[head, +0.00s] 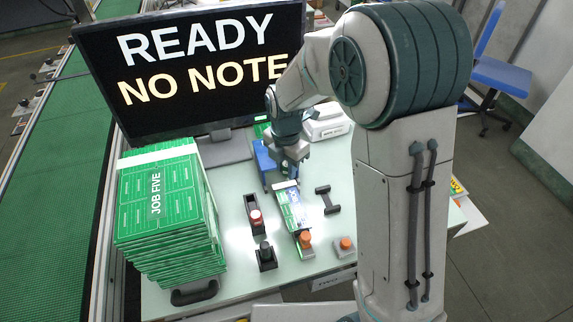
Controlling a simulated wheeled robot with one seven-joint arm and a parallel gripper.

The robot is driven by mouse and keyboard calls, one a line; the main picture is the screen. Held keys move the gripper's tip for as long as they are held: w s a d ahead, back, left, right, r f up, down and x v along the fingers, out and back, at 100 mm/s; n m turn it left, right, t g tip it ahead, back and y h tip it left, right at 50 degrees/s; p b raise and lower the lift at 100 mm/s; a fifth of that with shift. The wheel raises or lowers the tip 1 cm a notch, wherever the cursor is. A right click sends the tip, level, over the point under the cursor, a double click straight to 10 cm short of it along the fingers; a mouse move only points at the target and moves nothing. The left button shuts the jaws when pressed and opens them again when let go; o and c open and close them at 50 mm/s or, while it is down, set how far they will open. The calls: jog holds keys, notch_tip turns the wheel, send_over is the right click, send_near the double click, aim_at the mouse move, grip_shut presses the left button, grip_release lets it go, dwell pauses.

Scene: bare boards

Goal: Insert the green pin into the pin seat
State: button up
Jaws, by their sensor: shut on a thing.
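My gripper (287,176) points down beside the blue block, at the upper end of a green and white labelled board (291,208). Its fingertips are small and partly hidden, and I cannot make out the thing between them. I cannot pick out the green pin for certain. A dark holder (266,262) with a dark knob on top stands near the table's front. A black holder with a red-topped piece (256,216) stands behind it. I cannot tell which of these, if any, is the pin seat.
A stack of green boards (160,200) stands left, before a monitor (190,60) reading "READY NO NOTE". A blue block (264,158) is by my gripper. A dark bracket (327,200) and orange knob (344,243) lie right. A white box (329,122) stands behind.

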jog(key=shift+f+b, duration=1.35)
jog(key=shift+f, duration=0.85)
jog(key=shift+f+b, duration=1.4)
jog(key=shift+f, duration=0.55)
jog(key=o, duration=1)
send_near(286, 164)
notch_tip(286, 164, down, 5)
jog(key=shift+s+f, duration=0.1)
jog(key=shift+s, duration=0.05)
